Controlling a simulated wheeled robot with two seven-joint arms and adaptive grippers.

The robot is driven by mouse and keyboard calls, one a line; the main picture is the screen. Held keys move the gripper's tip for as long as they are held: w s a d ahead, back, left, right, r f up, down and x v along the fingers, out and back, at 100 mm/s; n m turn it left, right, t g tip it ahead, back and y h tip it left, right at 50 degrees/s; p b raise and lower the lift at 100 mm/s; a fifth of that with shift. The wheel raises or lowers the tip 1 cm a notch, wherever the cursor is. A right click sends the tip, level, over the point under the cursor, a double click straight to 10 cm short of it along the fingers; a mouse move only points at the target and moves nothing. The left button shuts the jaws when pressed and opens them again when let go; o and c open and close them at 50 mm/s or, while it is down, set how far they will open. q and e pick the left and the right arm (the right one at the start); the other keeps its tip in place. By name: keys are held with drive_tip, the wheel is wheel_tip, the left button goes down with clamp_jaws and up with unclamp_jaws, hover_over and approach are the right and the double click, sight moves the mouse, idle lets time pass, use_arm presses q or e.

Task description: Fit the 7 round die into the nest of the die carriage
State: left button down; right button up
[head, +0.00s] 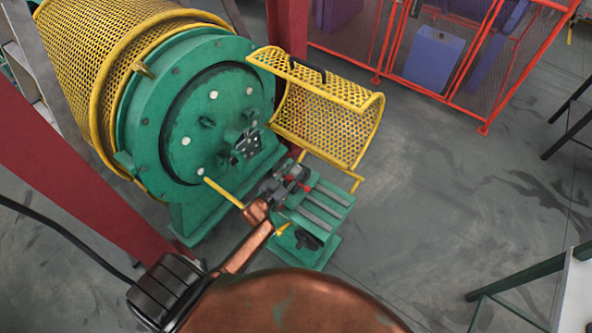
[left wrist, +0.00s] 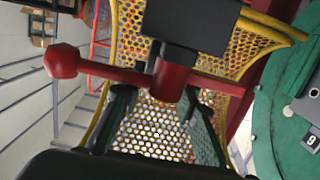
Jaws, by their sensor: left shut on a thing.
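My left gripper (head: 284,182) reaches over the die carriage (head: 327,210), a green slide with grey rails in front of the green machine face. It is shut at a red handle (left wrist: 112,73), a crossbar with a faceted knob and a central collar. In the left wrist view the dark fingers (left wrist: 160,115) run up to this handle, and a dark block (left wrist: 190,22) sits just above it. The exact contact is hard to see. I cannot make out the 7 round die or the nest in either view. My right gripper is not in view.
The raised yellow mesh guard (head: 325,115) stands just behind the carriage. The green round machine face (head: 205,120) is at its left, with a yellow mesh drum behind. A red fence (head: 390,83) stands at the back.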

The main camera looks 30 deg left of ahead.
sight(297, 170)
use_arm(q)
drive_tip(key=shift+f, duration=0.1)
idle(0.7)
wheel_tip(297, 170, up, 7)
drive_tip(key=p, duration=0.6)
drive_tip(key=shift+d+r, duration=0.15)
drive_tip(key=shift+r, duration=0.2)
drive_tip(key=shift+m+h, duration=0.3)
drive_tip(key=s+d, duration=0.1)
drive_tip(key=d, duration=0.1)
drive_tip(key=s+d+b, duration=0.1)
drive_tip(key=d, duration=0.1)
drive_tip(key=s+d, duration=0.2)
drive_tip(key=d, duration=0.1)
drive_tip(key=shift+f, duration=0.3)
drive_tip(key=s+d+r+b, duration=0.2)
drive_tip(key=s+d+r, duration=0.1)
drive_tip(key=s+d, duration=0.35)
drive_tip(key=s+d+r+n+y+b, duration=0.1)
drive_tip(key=s+d+r+y+b, duration=0.1)
drive_tip(key=s+r, duration=0.6)
drive_tip(key=shift+d+r+n, duration=0.3)
drive_tip(key=shift+d+r, duration=0.2)
drive_tip(key=shift+r, duration=0.3)
